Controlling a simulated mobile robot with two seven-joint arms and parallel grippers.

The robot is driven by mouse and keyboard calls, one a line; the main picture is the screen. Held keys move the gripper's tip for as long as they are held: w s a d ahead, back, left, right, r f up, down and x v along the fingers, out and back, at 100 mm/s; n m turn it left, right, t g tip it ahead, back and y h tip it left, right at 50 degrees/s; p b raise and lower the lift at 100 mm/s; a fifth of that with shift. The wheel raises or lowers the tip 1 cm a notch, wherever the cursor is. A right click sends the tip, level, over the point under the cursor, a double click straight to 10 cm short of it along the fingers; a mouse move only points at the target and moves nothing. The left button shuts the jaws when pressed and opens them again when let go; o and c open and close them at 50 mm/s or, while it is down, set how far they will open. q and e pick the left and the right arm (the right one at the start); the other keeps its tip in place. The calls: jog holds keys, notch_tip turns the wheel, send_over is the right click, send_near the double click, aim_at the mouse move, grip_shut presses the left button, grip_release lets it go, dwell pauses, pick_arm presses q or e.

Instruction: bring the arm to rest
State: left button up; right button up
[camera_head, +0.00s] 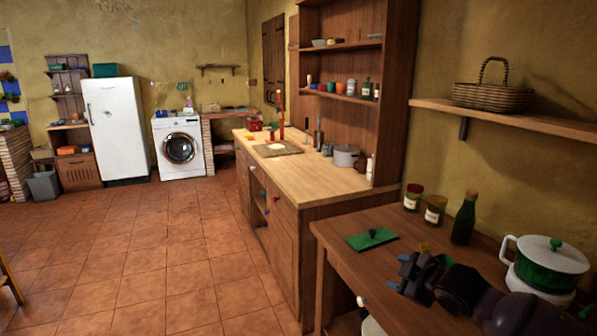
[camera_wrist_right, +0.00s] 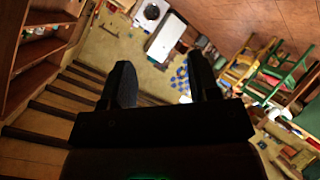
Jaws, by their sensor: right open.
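My right arm (camera_head: 466,290) comes in from the lower right, a dark arm over the wooden side table (camera_head: 341,232). Its gripper (camera_head: 407,267) points left, near the front edge of that table, with small blue parts by its fingers. In the right wrist view the gripper (camera_wrist_right: 161,80) shows two dark fingers spread apart with nothing between them. It is open and empty. Whether the arm touches the table top cannot be told. My left gripper is not in view.
A green board (camera_head: 371,239) with a dark knob lies just beyond the gripper. Two jars (camera_head: 435,210), a dark bottle (camera_head: 464,219) and a white-and-green pot (camera_head: 546,266) stand behind the arm. A shelf with a basket (camera_head: 493,95) hangs above. Tiled floor (camera_head: 150,260) is clear at left.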

jog(key=s+d+f+m+h, duration=0.1)
jog(key=s+f+m, duration=0.3)
jog(key=s+f, duration=0.4)
jog(key=s+d+f+m+h, duration=0.2)
jog(key=s+f+m, duration=0.2)
jog(key=s+f, duration=0.4)
jog(key=s+d+f+m+h, duration=0.1)
jog(key=s+f+m, duration=0.4)
jog(key=s, duration=1.2)
notch_tip(320, 180, down, 3)
jog(key=shift+s+d+r, duration=0.1)
jog(key=shift+s+d, duration=0.05)
jog(key=shift+s, duration=0.25)
jog(key=shift+c, duration=0.5)
